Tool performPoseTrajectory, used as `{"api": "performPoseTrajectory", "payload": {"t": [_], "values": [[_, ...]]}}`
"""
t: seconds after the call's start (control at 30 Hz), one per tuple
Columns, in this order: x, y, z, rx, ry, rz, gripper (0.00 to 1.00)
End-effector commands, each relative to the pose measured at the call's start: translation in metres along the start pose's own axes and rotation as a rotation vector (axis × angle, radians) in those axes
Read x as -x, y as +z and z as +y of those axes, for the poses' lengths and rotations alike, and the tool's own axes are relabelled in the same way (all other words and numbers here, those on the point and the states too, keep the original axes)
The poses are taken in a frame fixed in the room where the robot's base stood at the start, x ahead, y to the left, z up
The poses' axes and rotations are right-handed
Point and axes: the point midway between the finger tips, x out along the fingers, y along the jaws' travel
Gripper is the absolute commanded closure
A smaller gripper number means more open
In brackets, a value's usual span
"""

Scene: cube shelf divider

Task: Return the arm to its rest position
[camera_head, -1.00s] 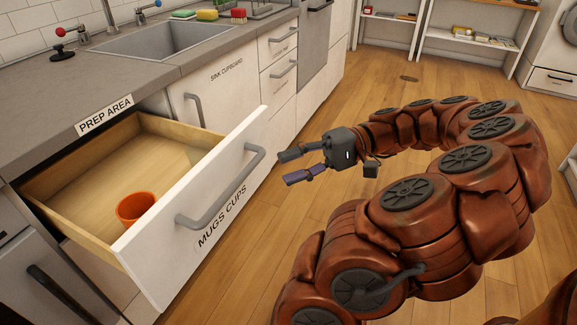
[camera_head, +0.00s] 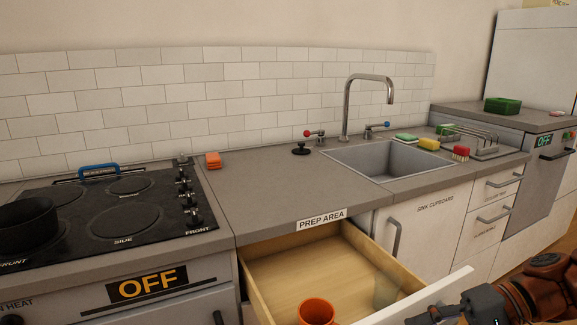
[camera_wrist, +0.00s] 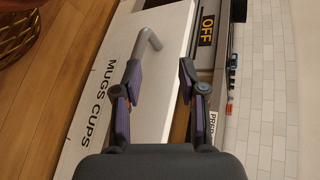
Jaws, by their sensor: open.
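My gripper (camera_wrist: 160,85) is open and empty in the wrist view, its two purple-padded fingers spread apart. Behind the gap between them is the white front (camera_wrist: 112,70) of the open drawer, lettered MUGS CUPS, with its grey handle (camera_wrist: 147,45). In the head view, part of my arm (camera_head: 548,285) and the dark gripper body show at the lower right, beside the drawer front (camera_head: 425,300); the fingertips are not clear there. The open drawer holds an orange cup (camera_head: 316,311) and a faint see-through glass (camera_head: 387,290).
The counter (camera_head: 270,200) has a PREP AREA label and an orange block (camera_head: 213,160). A stove (camera_head: 110,205) with a black pot (camera_head: 25,225) is at left, a sink (camera_head: 380,163) at right. The pulled-out drawer juts beside my arm. Wooden floor (camera_wrist: 60,70) shows in the wrist view.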

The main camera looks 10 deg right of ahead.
Motion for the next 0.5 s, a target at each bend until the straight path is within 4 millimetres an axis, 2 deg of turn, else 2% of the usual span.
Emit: {"api": "performPoseTrajectory", "payload": {"t": [0.03,0.1,0.3,0.5], "values": [[-0.009,0.009,-0.021,0.006,0.061,-0.039,0.59],[-0.024,0.017,-0.034,0.008,0.142,-0.078,0.59],[-0.056,0.047,-0.061,0.032,0.377,-0.164,0.59],[-0.072,0.080,-0.079,0.077,0.607,-0.208,0.59]]}}
